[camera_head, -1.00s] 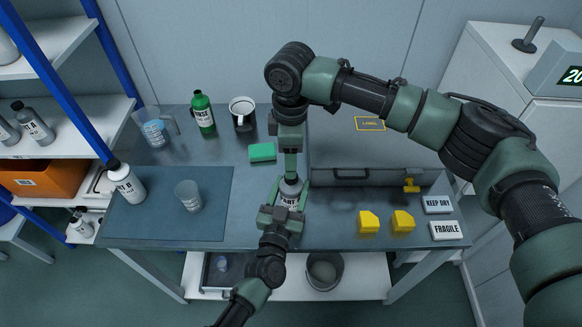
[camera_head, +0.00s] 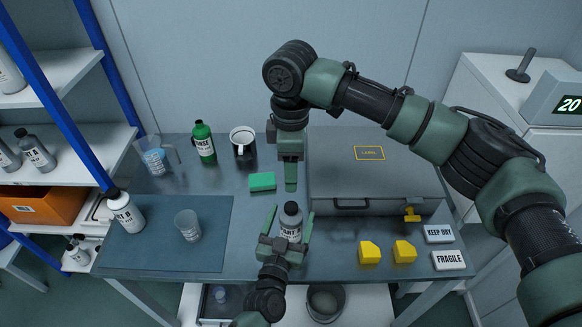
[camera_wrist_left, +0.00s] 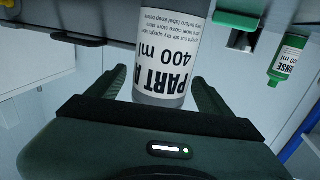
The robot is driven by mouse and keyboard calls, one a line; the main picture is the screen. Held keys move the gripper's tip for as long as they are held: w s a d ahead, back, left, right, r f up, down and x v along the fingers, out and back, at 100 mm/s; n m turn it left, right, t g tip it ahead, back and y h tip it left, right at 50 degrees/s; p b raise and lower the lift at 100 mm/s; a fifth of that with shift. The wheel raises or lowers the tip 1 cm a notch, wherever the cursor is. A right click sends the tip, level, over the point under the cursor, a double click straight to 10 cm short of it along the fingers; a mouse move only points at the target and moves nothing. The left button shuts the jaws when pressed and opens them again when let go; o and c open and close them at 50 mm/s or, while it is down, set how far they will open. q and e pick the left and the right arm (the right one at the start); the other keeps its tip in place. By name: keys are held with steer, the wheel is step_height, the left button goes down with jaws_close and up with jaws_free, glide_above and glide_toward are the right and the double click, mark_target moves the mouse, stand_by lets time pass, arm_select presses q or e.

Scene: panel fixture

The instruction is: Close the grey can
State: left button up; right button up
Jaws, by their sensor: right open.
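The grey can (camera_head: 291,222) stands upright near the front middle of the table, with a dark cap on its top. In the left wrist view its white label (camera_wrist_left: 170,55) reads PART A 400 ml. My left gripper (camera_head: 292,214) is open, with a finger on each side of the can and gaps between them. Its fingers also flank the can in the left wrist view (camera_wrist_left: 160,90). My right gripper (camera_head: 290,178) is open and empty behind and above the can, apart from the cap. The can's top is out of the left wrist view.
A grey case (camera_head: 375,170) lies to the right, yellow blocks (camera_head: 369,252) in front of it. A beaker (camera_head: 187,225) and bottle (camera_head: 125,212) are on the mat (camera_head: 215,255).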

arm_select(q)
steer(key=shift+s, duration=0.1)
steer(key=b+v, duration=0.1)
steer(key=v, duration=0.6)
steer(key=shift+s+a, duration=0.15)
steer(key=shift+s, duration=0.15)
